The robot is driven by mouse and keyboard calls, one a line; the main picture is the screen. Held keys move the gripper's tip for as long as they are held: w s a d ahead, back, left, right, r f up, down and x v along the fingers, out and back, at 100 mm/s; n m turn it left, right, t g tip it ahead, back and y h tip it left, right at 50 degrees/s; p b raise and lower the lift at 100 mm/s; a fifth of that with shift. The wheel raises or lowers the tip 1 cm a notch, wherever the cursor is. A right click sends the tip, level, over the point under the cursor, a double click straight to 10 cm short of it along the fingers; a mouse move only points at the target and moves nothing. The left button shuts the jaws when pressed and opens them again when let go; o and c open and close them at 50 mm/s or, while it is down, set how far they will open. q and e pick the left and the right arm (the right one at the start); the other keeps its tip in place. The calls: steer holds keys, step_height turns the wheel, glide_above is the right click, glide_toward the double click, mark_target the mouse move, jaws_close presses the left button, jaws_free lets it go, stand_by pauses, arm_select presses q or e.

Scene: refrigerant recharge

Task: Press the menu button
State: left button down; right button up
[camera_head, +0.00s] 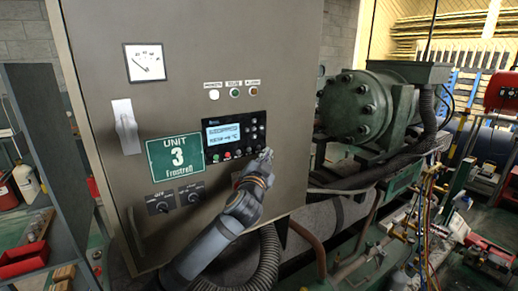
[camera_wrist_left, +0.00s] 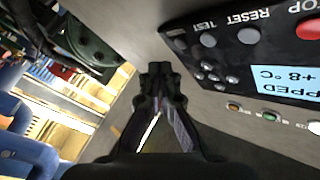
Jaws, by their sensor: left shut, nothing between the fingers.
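The black control panel (camera_head: 215,143) with a lit display (camera_head: 222,134) is set in the front of a grey cabinet. I cannot read which key is the menu button. My left gripper (camera_head: 266,154) is shut and empty, just beyond the panel's lower right corner. In the left wrist view its closed fingertips (camera_wrist_left: 160,69) are beside the panel, apart from the keys. My right gripper is not in view.
A large green compressor (camera_head: 352,107) with hoses stands close to the right.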

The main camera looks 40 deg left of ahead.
arm_select(q)
steer(key=shift+s+d, duration=0.4)
steer(key=shift+d, duration=0.5)
steer(key=shift+s+d, duration=0.35)
steer(key=shift+d, duration=0.5)
